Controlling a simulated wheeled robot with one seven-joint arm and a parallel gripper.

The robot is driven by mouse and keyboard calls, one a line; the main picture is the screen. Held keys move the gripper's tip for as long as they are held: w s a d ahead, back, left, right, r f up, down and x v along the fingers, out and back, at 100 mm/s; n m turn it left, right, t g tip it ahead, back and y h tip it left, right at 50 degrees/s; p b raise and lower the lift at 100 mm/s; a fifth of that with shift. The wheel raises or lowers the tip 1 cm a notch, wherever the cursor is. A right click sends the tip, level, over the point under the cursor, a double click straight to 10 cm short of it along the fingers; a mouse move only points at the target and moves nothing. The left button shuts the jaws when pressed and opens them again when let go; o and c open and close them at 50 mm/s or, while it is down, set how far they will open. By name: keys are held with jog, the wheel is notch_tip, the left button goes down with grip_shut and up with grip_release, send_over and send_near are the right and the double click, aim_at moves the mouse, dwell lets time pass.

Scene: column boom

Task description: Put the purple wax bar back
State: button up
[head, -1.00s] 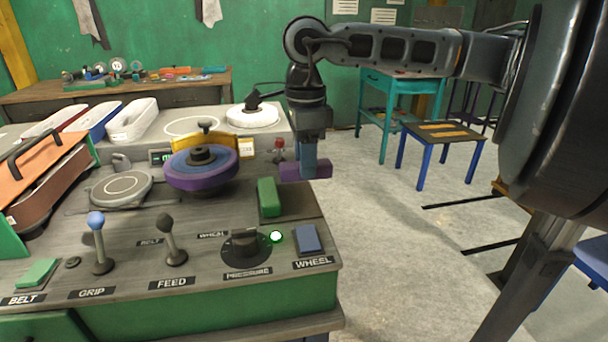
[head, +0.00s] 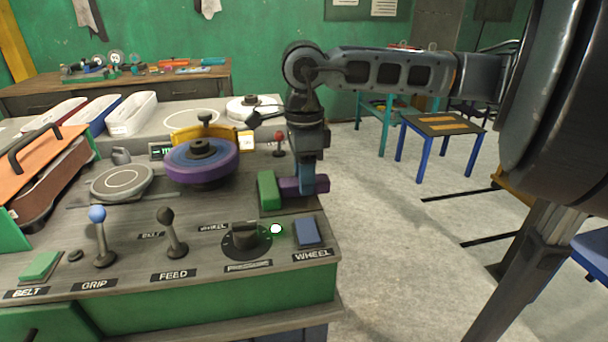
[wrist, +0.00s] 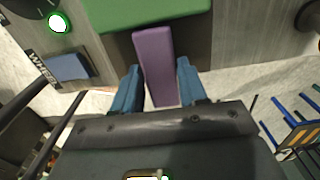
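The purple wax bar (head: 320,184) is between the fingers of my gripper (head: 306,186), at the right edge of the bench. In the wrist view the purple bar (wrist: 154,62) lies lengthwise between the two blue fingers (wrist: 158,88), which appear closed against its sides. Its far end is close to the green bar (head: 268,190), which stands on a dark tray (head: 290,207). The purple bar is low over the tray's right side; its near end sticks out past the bench edge. I cannot tell whether it touches the tray.
A purple-blue polishing wheel (head: 200,163) is left of the green bar. A pressure knob (head: 245,236), a blue WHEEL button (head: 307,232) and levers (head: 170,235) are in front. A red-topped lever (head: 279,142) stands behind. Open floor (head: 400,230) lies to the right.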

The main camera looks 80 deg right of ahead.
jog(key=o, duration=0.3)
jog(key=shift+o, duration=0.2)
jog(key=shift+r, duration=0.15)
jog(key=shift+r+p, duration=0.2)
jog(key=shift+p, duration=0.25)
notch_tip(320, 180, up, 12)
jog(key=b, duration=0.1)
jog(key=shift+f, duration=0.15)
